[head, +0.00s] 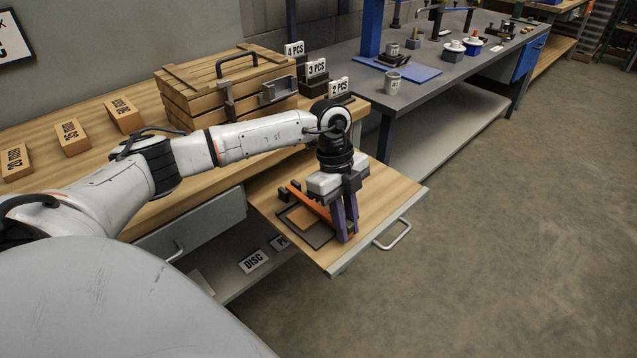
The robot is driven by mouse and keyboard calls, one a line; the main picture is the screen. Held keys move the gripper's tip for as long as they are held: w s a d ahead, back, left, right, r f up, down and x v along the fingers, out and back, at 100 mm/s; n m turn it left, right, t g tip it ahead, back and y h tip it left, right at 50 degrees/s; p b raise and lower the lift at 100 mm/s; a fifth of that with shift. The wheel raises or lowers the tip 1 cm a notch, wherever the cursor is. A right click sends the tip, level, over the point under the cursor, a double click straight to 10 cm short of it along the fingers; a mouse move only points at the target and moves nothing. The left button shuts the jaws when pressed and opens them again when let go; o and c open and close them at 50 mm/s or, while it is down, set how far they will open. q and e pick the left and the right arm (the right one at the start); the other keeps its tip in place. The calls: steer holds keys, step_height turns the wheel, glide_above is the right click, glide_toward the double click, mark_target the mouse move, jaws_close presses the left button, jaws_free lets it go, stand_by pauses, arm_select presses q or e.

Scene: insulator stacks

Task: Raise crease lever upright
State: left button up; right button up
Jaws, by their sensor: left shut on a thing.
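The crease lever, an orange bar (304,201), lies low across a dark creasing frame (290,228) on the pull-out wooden board. It runs from the back left of the frame toward my left gripper and is not upright. My left gripper (345,238) points down at the front right of the frame, with its purple fingers shut at the lever's near end. The fingers hide that end, so the exact contact cannot be seen. A brown flat piece (301,219) shows inside the frame. My right gripper is not in view.
The pull-out board (395,200) has free room at its right, with a metal handle (393,236) in front. A wooden crate (225,85) and count signs (338,88) stand behind on the bench. A grey table (420,98) with several parts stands further back.

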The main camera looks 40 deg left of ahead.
arm_select(q)
steer(key=shift+r, duration=0.1)
steer(key=shift+p+v, duration=1.2)
steer(key=shift+v, duration=0.1)
steer(key=shift+r, duration=0.1)
steer(key=shift+p+v, duration=1.05)
steer(key=shift+v, duration=0.2)
steer(key=shift+a, duration=0.1)
